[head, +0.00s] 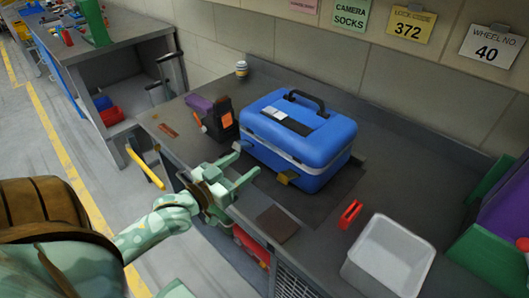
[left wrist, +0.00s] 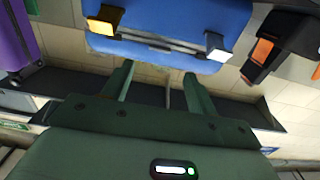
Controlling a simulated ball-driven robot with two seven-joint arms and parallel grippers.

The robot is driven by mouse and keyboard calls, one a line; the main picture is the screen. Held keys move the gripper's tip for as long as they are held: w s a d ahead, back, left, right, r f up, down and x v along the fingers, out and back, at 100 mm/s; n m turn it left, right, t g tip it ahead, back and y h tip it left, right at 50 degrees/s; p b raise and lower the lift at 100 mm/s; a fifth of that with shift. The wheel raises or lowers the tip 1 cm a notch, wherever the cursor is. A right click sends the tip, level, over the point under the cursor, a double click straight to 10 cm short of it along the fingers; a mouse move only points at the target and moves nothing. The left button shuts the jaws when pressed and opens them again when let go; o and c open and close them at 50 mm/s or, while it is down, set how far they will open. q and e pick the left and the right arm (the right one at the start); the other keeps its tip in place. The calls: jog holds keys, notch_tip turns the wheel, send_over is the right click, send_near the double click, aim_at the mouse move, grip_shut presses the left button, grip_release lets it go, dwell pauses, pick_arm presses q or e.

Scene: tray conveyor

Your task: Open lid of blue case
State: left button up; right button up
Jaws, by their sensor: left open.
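The blue case (head: 300,135) stands on the grey workbench with its lid closed and black handle (head: 307,101) on top. A yellow latch (head: 287,177) is on its front near the right, and a pale latch (head: 241,146) is near the left front corner. In the left wrist view, the case (left wrist: 185,22) fills the top, with the yellow latch (left wrist: 101,25) and the white latch (left wrist: 216,46). My left gripper (head: 246,164) is open and empty in front of the case, between the latches. Its two fingers (left wrist: 158,72) point toward the case front, apparently not touching it.
A black and orange tool (head: 222,120) stands left of the case. A red-handled object (head: 350,213) and a white bin (head: 388,258) are to the right. A dark brown square (head: 276,223) lies at the bench's front edge. Green and purple containers stand far right.

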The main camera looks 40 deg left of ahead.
pick_arm(q)
jog(key=w+b, duration=0.1)
jog(key=w, duration=0.7)
jog(key=shift+w+d+b, duration=0.15)
jog(key=shift+d+b, duration=0.2)
jog(key=shift+b, duration=0.05)
